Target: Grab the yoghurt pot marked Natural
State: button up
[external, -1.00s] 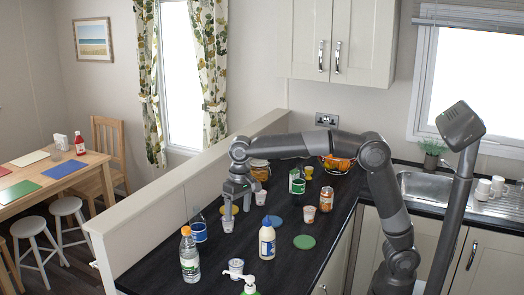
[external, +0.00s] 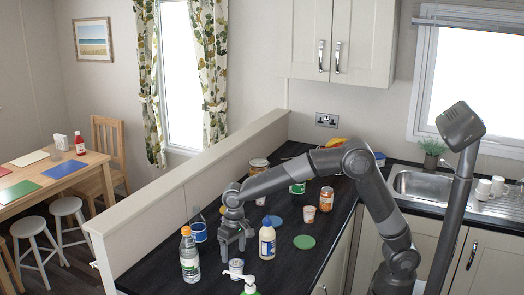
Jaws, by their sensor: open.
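Small yoghurt pots stand on the dark worktop; their labels are too small to read, so I cannot tell which is marked Natural. One pot (external: 236,268) is near the front edge, just in front of my gripper in the picture. Another pot (external: 310,214) stands to the right, behind the green disc. A third (external: 261,199) is farther back, partly hidden by my arm. My gripper (external: 233,254) points down with its fingers open, low over the worktop between the clear bottle and the white bottle. What stands behind or between the fingers is hidden.
A clear bottle with an orange cap (external: 190,256) stands left of my gripper, a white bottle (external: 267,241) close on its right. A pump bottle (external: 250,286) is at the front. A blue-labelled tin (external: 199,231), an orange jar (external: 326,199) and a green disc (external: 304,242) are around.

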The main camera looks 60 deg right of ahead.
aim_at(235, 262)
jog(key=shift+s+a+f, duration=0.1)
jog(key=shift+s+f, duration=0.1)
jog(key=shift+f, duration=1.15)
jog(key=shift+s+a+f, duration=0.1)
jog(key=shift+s+f, duration=0.05)
jog(key=shift+f, duration=1.2)
jog(key=shift+c, duration=0.3)
jog(key=c, duration=1)
